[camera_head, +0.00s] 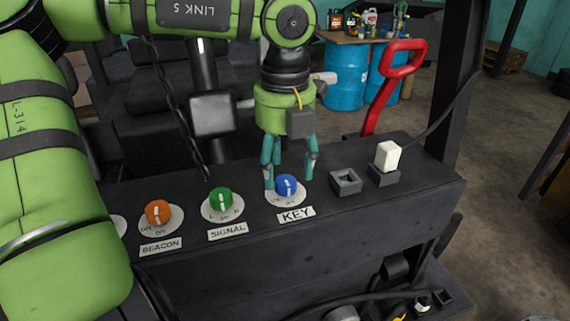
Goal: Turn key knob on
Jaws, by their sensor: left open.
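The key knob (287,185) is a round blue knob with a white pointer mark. It sits on a white dial disc on the dark panel (330,218), behind a white label reading KEY (296,213). My left gripper (288,180) is open and points down at the knob. One teal finger is at the knob's left and another is at its right, slightly behind. I cannot tell whether the fingers touch it. The knob's pointer mark is close to upright; the small dial lettering is too small to read. My right gripper is not in view.
A green signal knob (220,200) and an orange beacon knob (158,213) lie left of the key knob. A black socket (345,182) and a white plug (387,155) with a cable are at the right. A red lever (385,85) rises behind the panel.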

